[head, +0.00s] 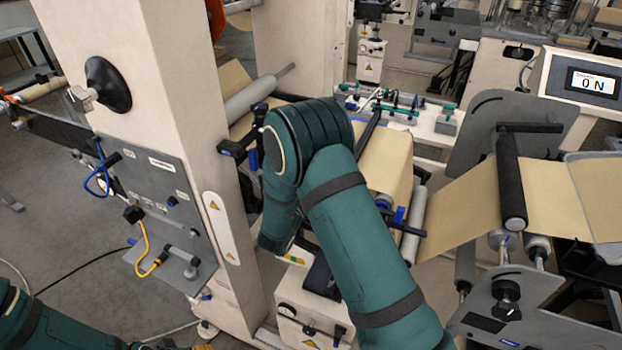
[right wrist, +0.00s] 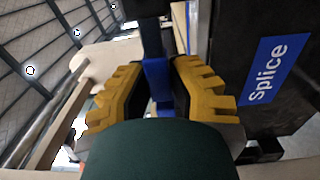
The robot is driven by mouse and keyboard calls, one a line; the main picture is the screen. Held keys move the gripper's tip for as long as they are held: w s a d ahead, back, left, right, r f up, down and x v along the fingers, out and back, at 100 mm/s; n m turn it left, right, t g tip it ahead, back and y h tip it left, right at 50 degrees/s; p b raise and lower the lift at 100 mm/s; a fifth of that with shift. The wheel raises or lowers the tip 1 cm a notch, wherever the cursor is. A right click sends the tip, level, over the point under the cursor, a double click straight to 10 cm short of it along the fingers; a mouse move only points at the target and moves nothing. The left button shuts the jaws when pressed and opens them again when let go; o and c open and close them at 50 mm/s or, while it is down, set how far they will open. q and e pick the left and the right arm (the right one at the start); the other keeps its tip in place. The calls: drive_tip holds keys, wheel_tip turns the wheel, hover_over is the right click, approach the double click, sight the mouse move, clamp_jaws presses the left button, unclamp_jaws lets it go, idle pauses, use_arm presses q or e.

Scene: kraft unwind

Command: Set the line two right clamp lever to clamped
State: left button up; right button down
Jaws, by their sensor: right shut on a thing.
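In the right wrist view, my right gripper (right wrist: 158,68) has its yellow ridged fingers shut on a blue lever (right wrist: 157,84). A dark post rises behind the lever. Which clamp this lever belongs to cannot be read from a label. In the head view, my right arm bends in front of the cream machine, and its gripper is hidden behind the arm. Another blue-handled black clamp part (head: 238,150) shows left of the arm, at the end of the kraft web. My left arm shows only at the lower left corner; its gripper is out of frame.
A dark block with a blue "Splice" label (right wrist: 275,68) stands close right of my right gripper. The cream column (head: 165,80) is left of my arm. Kraft web (head: 470,210) and rollers lie to the right, below a display reading 0 N (head: 592,85).

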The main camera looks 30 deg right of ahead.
drive_tip(key=shift+d, duration=0.1)
idle(0.3)
drive_tip(key=c, duration=1)
unclamp_jaws()
drive_tip(key=shift+o, duration=0.7)
drive_tip(key=shift+f, duration=0.1)
drive_tip(key=v, duration=1.2)
